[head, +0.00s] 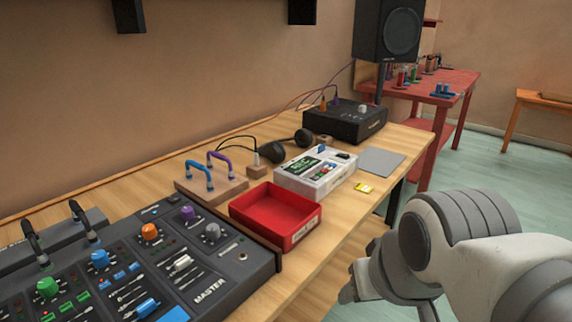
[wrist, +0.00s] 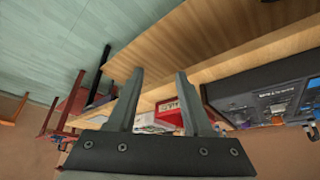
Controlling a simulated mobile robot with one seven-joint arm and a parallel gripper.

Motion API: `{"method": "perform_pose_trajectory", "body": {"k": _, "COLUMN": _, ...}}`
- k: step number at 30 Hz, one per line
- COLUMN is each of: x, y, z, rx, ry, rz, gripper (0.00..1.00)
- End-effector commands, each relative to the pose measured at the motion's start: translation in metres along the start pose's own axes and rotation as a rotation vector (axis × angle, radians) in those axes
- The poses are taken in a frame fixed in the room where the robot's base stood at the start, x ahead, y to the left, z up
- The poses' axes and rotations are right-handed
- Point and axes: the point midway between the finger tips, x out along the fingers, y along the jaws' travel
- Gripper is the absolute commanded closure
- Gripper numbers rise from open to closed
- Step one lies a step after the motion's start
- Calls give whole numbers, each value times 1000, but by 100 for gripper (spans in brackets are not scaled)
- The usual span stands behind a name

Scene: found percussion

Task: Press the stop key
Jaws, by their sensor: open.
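A white box-shaped device (head: 316,173) with a dark green display and small coloured keys lies on the wooden bench in the head view. Its keys are too small to read, so I cannot tell which is the stop key. Part of it shows pale beside the red tray in the wrist view (wrist: 146,121). My gripper (wrist: 160,72) is open and empty, its two dark fingers apart. In the head view it is mostly hidden by my arm, off the bench's front edge, to the right of and nearer than the device. It touches no key.
A red tray (head: 275,214) sits just left of the device. A mixer (head: 140,262) fills the near left of the bench (head: 318,258). Headphones (head: 285,148), a black amplifier box (head: 345,122) and a grey pad (head: 381,160) stand behind and right. A small yellow item (head: 364,188) lies near the front edge.

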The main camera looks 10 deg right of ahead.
Motion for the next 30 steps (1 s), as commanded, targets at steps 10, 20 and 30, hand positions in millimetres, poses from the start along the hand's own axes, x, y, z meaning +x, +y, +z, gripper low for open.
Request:
{"method": "perform_pose_trajectory", "body": {"k": 10, "x": 0, "y": 0, "z": 0, "rx": 0, "ry": 0, "rz": 0, "gripper": 100}}
{"method": "perform_pose_trajectory", "body": {"k": 20, "x": 0, "y": 0, "z": 0, "rx": 0, "ry": 0, "rz": 0, "gripper": 100}}
{"method": "perform_pose_trajectory", "body": {"k": 30, "x": 0, "y": 0, "z": 0, "rx": 0, "ry": 0, "rz": 0, "gripper": 100}}
